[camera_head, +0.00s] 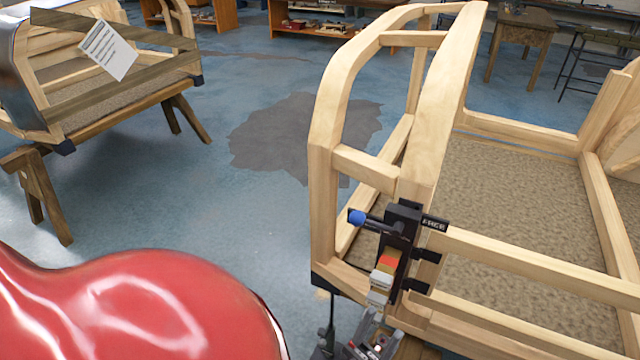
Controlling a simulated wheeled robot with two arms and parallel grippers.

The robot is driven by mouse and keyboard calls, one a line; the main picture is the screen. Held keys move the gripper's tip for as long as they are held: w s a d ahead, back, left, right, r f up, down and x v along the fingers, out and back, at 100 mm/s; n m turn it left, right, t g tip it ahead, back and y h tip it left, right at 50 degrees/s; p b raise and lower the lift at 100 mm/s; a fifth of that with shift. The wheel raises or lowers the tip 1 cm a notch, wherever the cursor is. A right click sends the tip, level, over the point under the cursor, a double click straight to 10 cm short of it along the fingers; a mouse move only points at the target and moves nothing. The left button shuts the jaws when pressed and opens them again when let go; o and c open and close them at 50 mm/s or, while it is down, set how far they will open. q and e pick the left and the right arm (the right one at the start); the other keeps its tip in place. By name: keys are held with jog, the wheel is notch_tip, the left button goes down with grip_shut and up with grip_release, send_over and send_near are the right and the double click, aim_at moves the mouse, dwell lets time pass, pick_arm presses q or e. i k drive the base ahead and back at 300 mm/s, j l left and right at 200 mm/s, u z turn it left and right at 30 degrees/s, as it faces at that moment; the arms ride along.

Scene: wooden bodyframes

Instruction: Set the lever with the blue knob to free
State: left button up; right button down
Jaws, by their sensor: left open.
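The lever's blue knob (357,217) sits on a short dark shaft that points left from a black housing (404,216). The housing is fixed to the wooden bodyframe (322,180). The shaft meets the housing near its upper end, about level with the FREE plate (434,224). Below it, dark tabs show on the right side; any lettering is unreadable. My right gripper is out of view.
A large glossy red rounded shape (150,308) fills the lower left. Another wooden frame rests on a trestle (130,105) at the upper left. Bare blue floor (190,200) lies left of the lever. Wooden rails (520,262) run to its right.

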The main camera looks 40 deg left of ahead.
aim_at(357, 218)
jog(key=i+j+u, duration=0.15)
jog(key=u, duration=0.3)
jog(key=i+u, duration=0.2)
jog(key=u, duration=0.25)
jog(key=j, duration=0.05)
